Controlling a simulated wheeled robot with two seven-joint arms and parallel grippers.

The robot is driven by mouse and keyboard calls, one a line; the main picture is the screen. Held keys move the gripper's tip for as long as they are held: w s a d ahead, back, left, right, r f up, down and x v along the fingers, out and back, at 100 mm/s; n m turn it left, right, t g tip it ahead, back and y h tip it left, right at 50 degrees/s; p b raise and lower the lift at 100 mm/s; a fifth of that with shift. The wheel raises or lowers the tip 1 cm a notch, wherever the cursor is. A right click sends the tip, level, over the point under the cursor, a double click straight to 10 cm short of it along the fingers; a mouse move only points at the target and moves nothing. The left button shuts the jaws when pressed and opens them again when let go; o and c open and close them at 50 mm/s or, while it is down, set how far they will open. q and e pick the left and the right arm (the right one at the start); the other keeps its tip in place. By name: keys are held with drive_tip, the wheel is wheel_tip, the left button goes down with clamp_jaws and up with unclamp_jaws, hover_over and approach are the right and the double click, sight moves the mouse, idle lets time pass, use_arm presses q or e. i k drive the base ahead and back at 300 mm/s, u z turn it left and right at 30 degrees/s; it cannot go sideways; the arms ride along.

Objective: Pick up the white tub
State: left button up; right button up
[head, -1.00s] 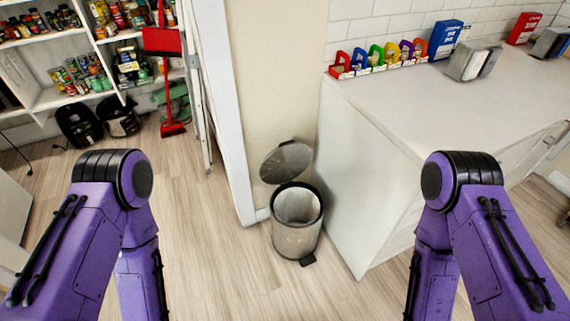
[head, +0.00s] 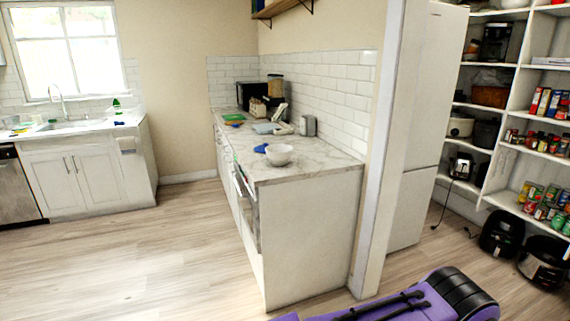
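I cannot clearly make out a white tub in the head view. A white bowl (head: 279,154) stands near the front end of the marble-topped counter (head: 318,166), with a small blue item beside it. Neither gripper is in view. Only part of one of my purple arms shows at the bottom right, well below the counter top.
Open white shelves (head: 507,146) with cans, boxes and appliances stand at the right, past a white upright fridge-like cabinet (head: 425,130). Black appliances sit on the floor below. A sink counter (head: 85,128) is at the back left. The wooden floor (head: 150,255) at left is clear.

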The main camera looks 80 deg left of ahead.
sight(279, 154)
drive_tip(key=u, duration=2.5)
